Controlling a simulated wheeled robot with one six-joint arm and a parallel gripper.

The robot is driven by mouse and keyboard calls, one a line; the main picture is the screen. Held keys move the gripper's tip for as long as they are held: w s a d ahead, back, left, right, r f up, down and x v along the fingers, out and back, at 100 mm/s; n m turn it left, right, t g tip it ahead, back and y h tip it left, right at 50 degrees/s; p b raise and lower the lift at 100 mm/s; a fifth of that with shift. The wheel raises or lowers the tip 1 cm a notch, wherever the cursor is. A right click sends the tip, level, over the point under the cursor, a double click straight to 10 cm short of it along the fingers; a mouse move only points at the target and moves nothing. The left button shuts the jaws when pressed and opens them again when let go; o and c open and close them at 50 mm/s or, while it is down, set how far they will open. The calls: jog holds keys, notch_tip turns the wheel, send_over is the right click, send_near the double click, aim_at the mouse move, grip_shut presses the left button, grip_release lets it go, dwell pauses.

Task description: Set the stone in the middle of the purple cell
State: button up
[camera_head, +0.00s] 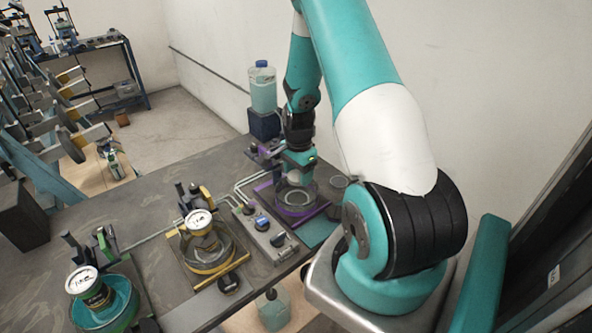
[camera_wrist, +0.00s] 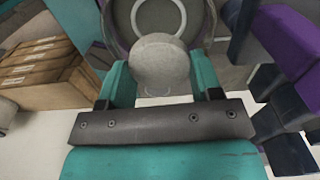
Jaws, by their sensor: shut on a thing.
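The stone (camera_wrist: 158,62) is a grey, rounded piece between the two teal fingers of my gripper (camera_wrist: 160,84) in the wrist view. My gripper is shut on it. In the head view my gripper (camera_head: 296,176) points down over the purple cell (camera_head: 312,214), a round clear-walled dish on a purple base. In the wrist view the cell's grey dish with a pale ring (camera_wrist: 182,18) lies beyond the stone, which covers part of it. I cannot tell whether the stone touches the dish. In the head view I cannot make out the stone.
A yellow cell (camera_head: 214,268) and a green cell (camera_head: 128,312), each with a labelled can, stand to the left. A control box (camera_head: 262,232) with knobs sits beside the purple cell. A bottle of teal liquid (camera_head: 263,90) stands behind. Wooden crates (camera_wrist: 40,75) show in the wrist view.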

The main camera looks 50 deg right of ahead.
aim_at(298, 200)
jog(key=shift+f+b, duration=2.55)
jog(key=shift+f, duration=1.15)
jog(key=shift+a, duration=0.1)
jog(key=shift+s+a+f, duration=0.1)
jog(key=shift+f, duration=0.3)
jog(key=o, duration=1)
jog(key=shift+s+b, duration=0.1)
jog(key=shift+b, duration=0.2)
jog(key=shift+o, duration=0.2)
notch_tip(298, 200, up, 18)
jog(key=b, duration=0.2)
jog(key=shift+w+b, duration=0.25)
jog(key=shift+b, duration=0.1)
